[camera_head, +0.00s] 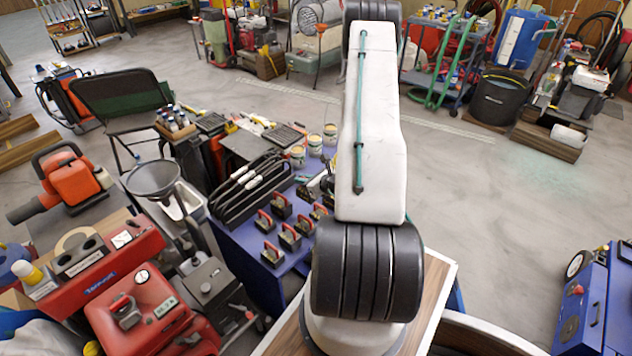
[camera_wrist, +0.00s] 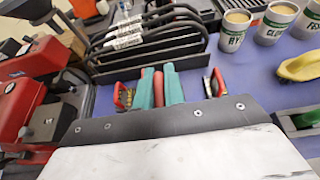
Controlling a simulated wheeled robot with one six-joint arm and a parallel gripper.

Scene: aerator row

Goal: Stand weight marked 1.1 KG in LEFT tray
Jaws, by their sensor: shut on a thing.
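Several dark weights with red handles (camera_head: 290,237) stand on a blue table top, left of my arm in the head view. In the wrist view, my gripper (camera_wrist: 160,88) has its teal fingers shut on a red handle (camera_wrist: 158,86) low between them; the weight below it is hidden. Another red-handled weight (camera_wrist: 122,96) is just left of the fingers and one (camera_wrist: 214,82) is to the right. No weight marking is readable, so I cannot tell which is 1.1 KG. I cannot identify the left tray. My arm hides my gripper in the head view.
A black rack with cable-like handles (camera_wrist: 150,60) stands just beyond the fingers. Red machines (camera_head: 140,310) crowd the left. Blue table surface (camera_wrist: 245,82) is bare between the weights and cups.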

